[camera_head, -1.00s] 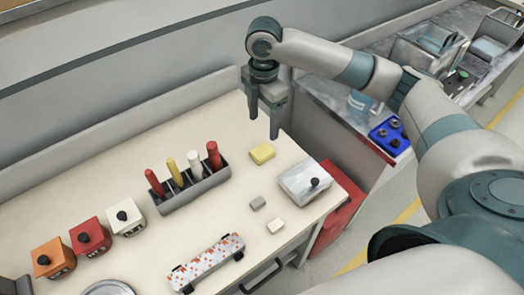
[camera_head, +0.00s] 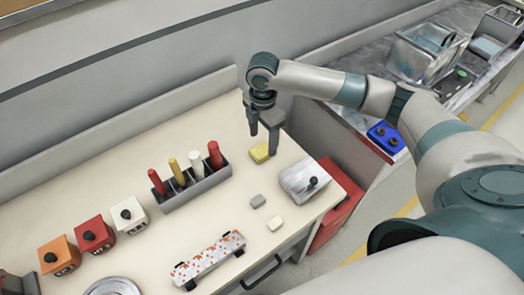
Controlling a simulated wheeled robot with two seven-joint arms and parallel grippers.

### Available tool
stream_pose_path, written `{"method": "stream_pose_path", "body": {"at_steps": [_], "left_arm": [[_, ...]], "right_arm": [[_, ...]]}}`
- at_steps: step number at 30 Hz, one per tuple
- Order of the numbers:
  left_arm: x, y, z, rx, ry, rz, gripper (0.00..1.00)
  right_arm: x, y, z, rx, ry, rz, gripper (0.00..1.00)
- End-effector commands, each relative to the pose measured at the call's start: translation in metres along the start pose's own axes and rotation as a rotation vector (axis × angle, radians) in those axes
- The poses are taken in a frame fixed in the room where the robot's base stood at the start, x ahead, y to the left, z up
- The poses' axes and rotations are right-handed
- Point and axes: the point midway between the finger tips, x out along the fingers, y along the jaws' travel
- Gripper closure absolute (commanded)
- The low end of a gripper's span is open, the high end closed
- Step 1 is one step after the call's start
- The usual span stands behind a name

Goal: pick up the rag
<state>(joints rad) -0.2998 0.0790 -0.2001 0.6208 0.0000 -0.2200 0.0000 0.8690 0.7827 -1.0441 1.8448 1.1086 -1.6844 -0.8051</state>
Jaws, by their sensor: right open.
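A small yellow folded piece (camera_head: 258,154), which looks like the rag, lies on the cream worktop (camera_head: 150,130) near its back right part. My right gripper (camera_head: 263,146) points down over it, its fingers apart and empty. The right-hand finger overlaps the rag's right side in the picture. I cannot tell whether the finger touches it. My left gripper is not in view.
A grey rack (camera_head: 195,190) with upright red, yellow and white handles stands left of the rag.

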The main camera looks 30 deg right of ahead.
Motion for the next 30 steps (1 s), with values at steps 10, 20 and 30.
{"method": "stream_pose_path", "body": {"at_steps": [10, 20, 30], "left_arm": [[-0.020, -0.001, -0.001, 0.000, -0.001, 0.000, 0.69], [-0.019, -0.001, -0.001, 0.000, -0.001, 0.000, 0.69], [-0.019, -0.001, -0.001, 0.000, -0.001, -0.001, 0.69]], "right_arm": [[0.039, 0.001, -0.002, 0.001, -0.002, -0.002, 0.36], [0.044, 0.001, -0.002, -0.001, -0.002, 0.000, 0.36], [0.044, 0.002, -0.002, -0.001, -0.002, 0.000, 0.65]]}}
